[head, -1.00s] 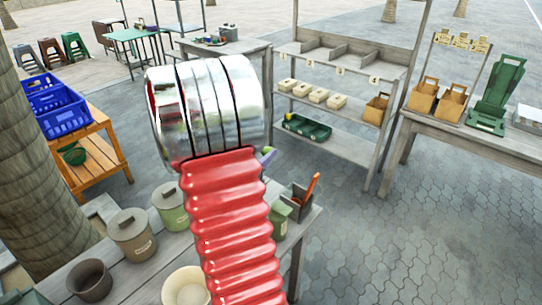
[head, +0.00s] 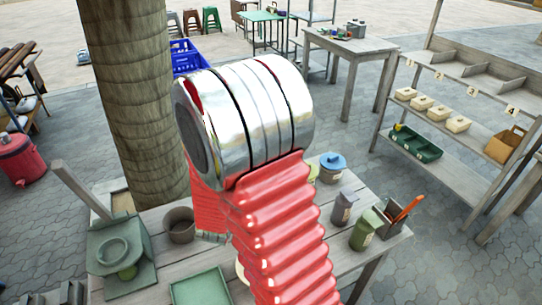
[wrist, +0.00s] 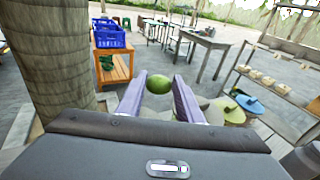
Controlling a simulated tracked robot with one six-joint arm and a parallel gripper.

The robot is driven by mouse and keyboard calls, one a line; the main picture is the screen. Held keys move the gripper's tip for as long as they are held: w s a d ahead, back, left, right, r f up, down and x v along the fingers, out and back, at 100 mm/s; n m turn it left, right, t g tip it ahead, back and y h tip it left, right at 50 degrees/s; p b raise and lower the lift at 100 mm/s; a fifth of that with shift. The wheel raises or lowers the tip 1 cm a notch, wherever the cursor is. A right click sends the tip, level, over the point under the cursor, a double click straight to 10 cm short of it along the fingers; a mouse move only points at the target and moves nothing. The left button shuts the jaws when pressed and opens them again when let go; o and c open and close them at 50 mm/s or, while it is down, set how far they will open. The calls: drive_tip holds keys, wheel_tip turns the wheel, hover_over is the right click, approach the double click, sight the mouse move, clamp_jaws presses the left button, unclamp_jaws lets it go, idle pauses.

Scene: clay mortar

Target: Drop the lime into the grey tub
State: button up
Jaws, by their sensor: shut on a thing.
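The lime (wrist: 158,84) is between the two purple fingers of my gripper (wrist: 158,88) in the wrist view, held near their tips and clear of any surface. In the head view my own red and silver arm hides the gripper and the lime.
The bench (head: 160,270) also holds a green press (head: 122,262), a green tray (head: 201,288), lidded canisters (head: 344,206) and a tool box (head: 392,218). A thick tree trunk (head: 138,100) rises behind the tub. Shelves (head: 450,125) stand right, with open paving between.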

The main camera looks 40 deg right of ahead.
drive_tip(key=w+a+n+t+y, duration=0.1)
drive_tip(key=a+n+y, duration=0.1)
drive_tip(key=a, duration=0.8)
drive_tip(key=w+a+f+n+t+y, duration=0.1)
drive_tip(key=a+n+t+y, duration=0.1)
drive_tip(key=a, duration=0.8)
drive_tip(key=n+y, duration=0.1)
drive_tip(key=y, duration=0.1)
drive_tip(key=shift+w+f+y, duration=0.3)
drive_tip(key=shift+w, duration=0.1)
drive_tip(key=shift+a, duration=0.1)
